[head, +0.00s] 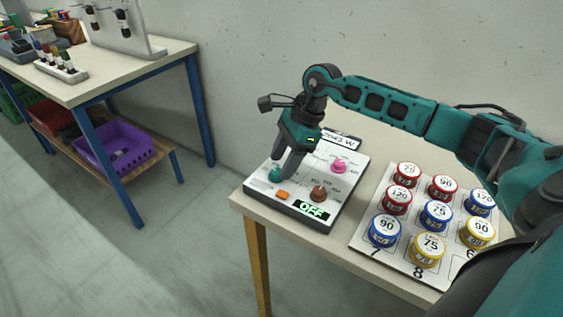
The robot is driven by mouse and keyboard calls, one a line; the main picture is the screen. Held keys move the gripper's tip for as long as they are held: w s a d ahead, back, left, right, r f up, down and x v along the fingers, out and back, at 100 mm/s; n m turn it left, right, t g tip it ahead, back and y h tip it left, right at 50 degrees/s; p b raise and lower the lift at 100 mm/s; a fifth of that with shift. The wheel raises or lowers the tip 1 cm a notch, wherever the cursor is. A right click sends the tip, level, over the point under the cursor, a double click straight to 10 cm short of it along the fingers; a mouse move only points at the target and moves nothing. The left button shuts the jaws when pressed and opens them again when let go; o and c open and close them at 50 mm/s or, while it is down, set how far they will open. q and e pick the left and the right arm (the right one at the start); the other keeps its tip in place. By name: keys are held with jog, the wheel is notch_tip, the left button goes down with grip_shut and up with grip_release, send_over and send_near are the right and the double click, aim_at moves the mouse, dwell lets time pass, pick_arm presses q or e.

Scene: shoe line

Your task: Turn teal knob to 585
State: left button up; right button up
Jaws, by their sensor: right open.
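A white control panel (331,198) lies on the left part of the near table. The teal knob (274,175) sits near the panel's left edge. A pink knob (339,166), a brown knob (318,194) and an orange button (283,195) are also on the panel. The panel's display (312,209) reads OFF. My right gripper (281,170) points down over the teal knob, with its open fingers at the knob. The fingers partly cover the knob, and I cannot tell whether they touch it. My left gripper is not in view.
A numbered board (366,238) with several red, blue and yellow lidded tins stands right of the panel. A second table (130,68) with blue legs is at the left, with a purple crate (122,150) on its lower shelf. Open floor lies between the tables.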

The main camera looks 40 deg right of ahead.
jog(key=shift+w+a+f, duration=0.1)
jog(key=shift+a+f, duration=0.15)
jog(key=shift+f, duration=0.3)
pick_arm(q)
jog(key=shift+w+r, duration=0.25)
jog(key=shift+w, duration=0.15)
pick_arm(e)
jog(key=shift+c, duration=0.4)
grip_shut()
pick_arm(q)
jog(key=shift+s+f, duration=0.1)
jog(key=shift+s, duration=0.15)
